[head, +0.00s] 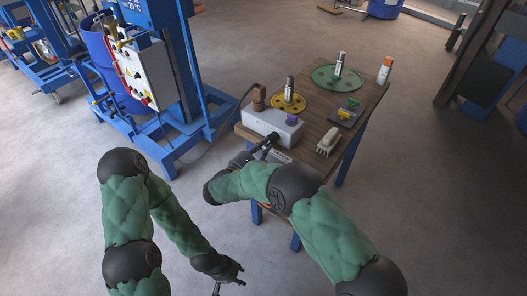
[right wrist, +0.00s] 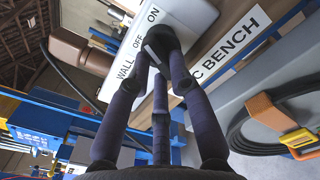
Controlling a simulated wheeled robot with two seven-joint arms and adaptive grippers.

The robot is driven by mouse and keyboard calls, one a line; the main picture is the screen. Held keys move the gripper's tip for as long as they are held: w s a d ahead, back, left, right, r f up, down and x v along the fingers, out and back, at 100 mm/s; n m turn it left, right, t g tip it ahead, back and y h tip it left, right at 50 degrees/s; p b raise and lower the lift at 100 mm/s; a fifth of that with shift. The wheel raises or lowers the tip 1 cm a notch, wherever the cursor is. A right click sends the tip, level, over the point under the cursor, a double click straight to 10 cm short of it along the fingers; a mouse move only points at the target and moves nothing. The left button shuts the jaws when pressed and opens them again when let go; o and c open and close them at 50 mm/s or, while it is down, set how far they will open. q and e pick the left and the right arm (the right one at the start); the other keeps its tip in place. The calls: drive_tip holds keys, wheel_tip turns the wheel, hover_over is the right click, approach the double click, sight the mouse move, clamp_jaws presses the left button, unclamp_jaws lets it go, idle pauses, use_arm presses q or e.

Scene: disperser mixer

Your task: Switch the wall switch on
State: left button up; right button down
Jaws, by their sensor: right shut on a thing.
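The wall switch is a white box (head: 275,124) at the near left corner of the wooden bench. In the right wrist view the box (right wrist: 182,14) carries the labels WALL, OFF and ON. A dark switch handle (right wrist: 162,40) stands out from it by OFF and ON; which it points to I cannot tell. My right gripper (head: 268,146) is at the front face of the box. In the right wrist view its fingers (right wrist: 163,62) are closed around the handle, partly hiding it. My left gripper (head: 231,284) hangs low, fingers apart and empty, away from the bench.
A blue machine frame (head: 186,130) stands left. Floor between is clear apart from a cable.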

drive_tip(key=shift+m+b, duration=1.25)
drive_tip(key=shift+m, duration=0.65)
drive_tip(key=c, duration=1.1)
unclamp_jaws()
drive_tip(key=shift+r, duration=0.1)
wheel_tip(320, 180, up, 10)
